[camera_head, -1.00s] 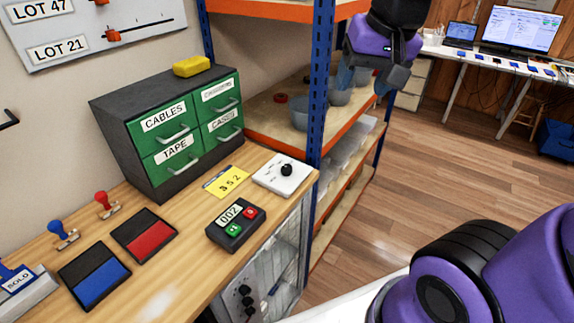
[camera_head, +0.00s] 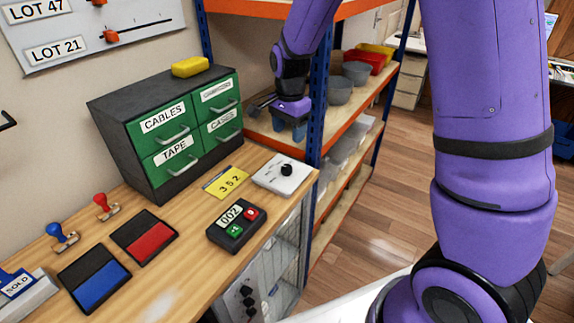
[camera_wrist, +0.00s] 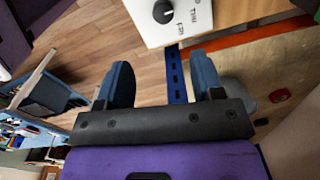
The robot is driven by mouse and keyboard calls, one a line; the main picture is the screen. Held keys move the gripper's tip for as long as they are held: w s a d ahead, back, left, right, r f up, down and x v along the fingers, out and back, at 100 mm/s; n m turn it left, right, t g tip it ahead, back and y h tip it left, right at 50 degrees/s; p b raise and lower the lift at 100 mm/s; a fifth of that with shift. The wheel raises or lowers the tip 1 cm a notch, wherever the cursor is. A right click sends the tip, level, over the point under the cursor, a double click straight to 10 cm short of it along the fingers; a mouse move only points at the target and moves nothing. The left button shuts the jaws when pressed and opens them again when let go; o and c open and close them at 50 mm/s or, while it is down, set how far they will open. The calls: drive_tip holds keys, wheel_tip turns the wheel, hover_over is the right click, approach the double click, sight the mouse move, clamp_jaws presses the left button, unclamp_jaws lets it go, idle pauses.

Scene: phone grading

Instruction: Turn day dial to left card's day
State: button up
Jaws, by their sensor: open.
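The day dial is a black knob (camera_head: 286,169) on a white box (camera_head: 280,182) at the right end of the wooden bench. In the wrist view the knob (camera_wrist: 164,11) shows at the top, with printed day labels beside it, partly cut off. A yellow card (camera_head: 226,181) reading 352 lies left of the dial box. I see no card with a day on it. My gripper (camera_head: 291,130) is beyond the dial box, beside the blue shelf post, apart from the knob. In the wrist view its two blue fingers (camera_wrist: 164,84) are spread and empty.
A counter box (camera_head: 236,224) reading 002 stands in front of the card. A green drawer cabinet (camera_head: 184,130) stands behind it. Red (camera_head: 150,243) and blue (camera_head: 93,287) ink pads lie to the left. The orange and blue shelf rack (camera_head: 318,90) is close to my gripper.

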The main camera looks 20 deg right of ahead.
sight(287, 167)
drive_tip(key=shift+m, duration=0.3)
drive_tip(key=f, duration=1.2)
drive_tip(key=shift+w+a+f, duration=0.15)
drive_tip(key=shift+w+f, duration=0.15)
drive_tip(key=shift+w, duration=0.05)
drive_tip(key=c, duration=0.9)
